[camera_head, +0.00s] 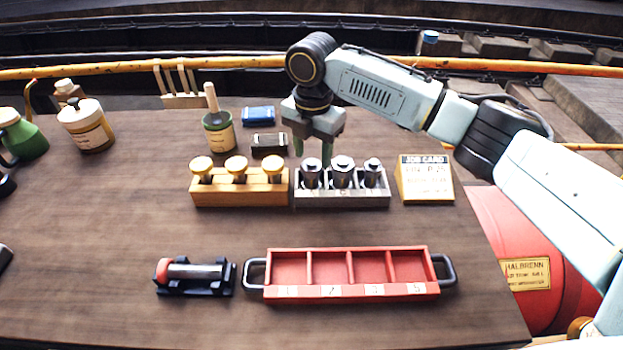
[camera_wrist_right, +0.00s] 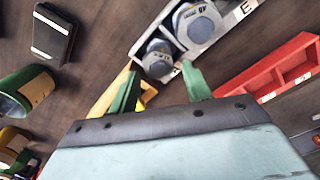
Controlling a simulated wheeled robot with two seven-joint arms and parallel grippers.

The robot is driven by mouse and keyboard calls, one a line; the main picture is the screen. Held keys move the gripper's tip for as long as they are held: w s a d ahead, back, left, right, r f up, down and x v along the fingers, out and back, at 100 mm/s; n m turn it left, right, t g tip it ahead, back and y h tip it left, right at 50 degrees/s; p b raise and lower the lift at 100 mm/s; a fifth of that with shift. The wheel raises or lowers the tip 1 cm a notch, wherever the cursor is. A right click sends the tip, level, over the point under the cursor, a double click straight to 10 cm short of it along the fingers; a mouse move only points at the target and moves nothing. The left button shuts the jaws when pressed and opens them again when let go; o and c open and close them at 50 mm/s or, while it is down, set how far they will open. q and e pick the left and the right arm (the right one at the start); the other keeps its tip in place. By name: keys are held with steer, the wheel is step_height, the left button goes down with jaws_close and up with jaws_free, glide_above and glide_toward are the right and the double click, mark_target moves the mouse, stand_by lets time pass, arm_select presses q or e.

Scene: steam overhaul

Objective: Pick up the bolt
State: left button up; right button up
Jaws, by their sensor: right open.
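A grey block (camera_head: 340,201) on the wooden table holds three upright grey metal pieces with round tops, which look like bolts. They are a left one (camera_head: 312,174), a middle one (camera_head: 342,172) and a right one (camera_head: 372,173). My right gripper (camera_head: 319,150) points down by the left bolt, with its green fingers just behind or above it. In the right wrist view the gripper (camera_wrist_right: 162,84) is open and empty, and the nearest bolt top (camera_wrist_right: 157,60) lies just beyond the fingertips. Contact cannot be told. My left gripper is out of view.
A wooden block (camera_head: 240,198) with three yellow-topped pieces stands left of the grey block. A job card (camera_head: 426,180) stands to its right. In front are a red divided tray (camera_head: 350,291) and a black cradle (camera_head: 195,288) holding a red-ended rod. Bottles stand at the left.

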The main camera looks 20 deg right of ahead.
mark_target(311, 162)
step_height(311, 162, down, 4)
steer(key=shift+a, duration=0.1)
steer(key=c, duration=0.9)
steer(key=shift+w+r, duration=0.1)
steer(key=shift+c, duration=0.8)
steer(key=shift+r, duration=0.1)
